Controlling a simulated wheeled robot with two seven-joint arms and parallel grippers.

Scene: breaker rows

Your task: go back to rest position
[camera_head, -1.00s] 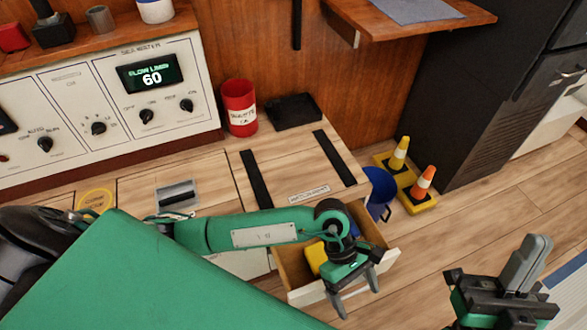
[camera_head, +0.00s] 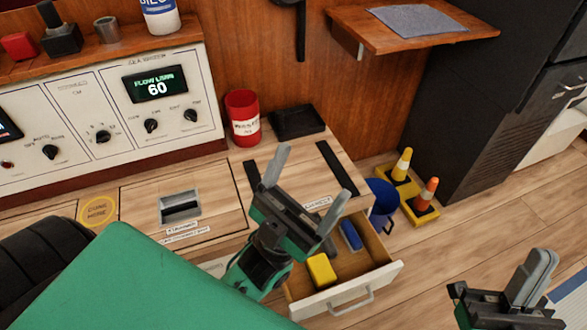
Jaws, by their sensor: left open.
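My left gripper (camera_head: 303,196) is open and empty, with its fingers spread and pointing up and to the right. It shows in front of the wooden counter and the left side of the open drawer (camera_head: 342,312). My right gripper (camera_head: 534,283) is at the lower right edge, over the floor. Its fingers look close together, with nothing seen between them. The drawer holds a yellow block (camera_head: 321,270) and a blue block (camera_head: 350,234).
A red can (camera_head: 242,118) and a black tray (camera_head: 297,122) stand on the counter. A control panel (camera_head: 90,125) is at the left. Open floor (camera_head: 460,225) lies further right.

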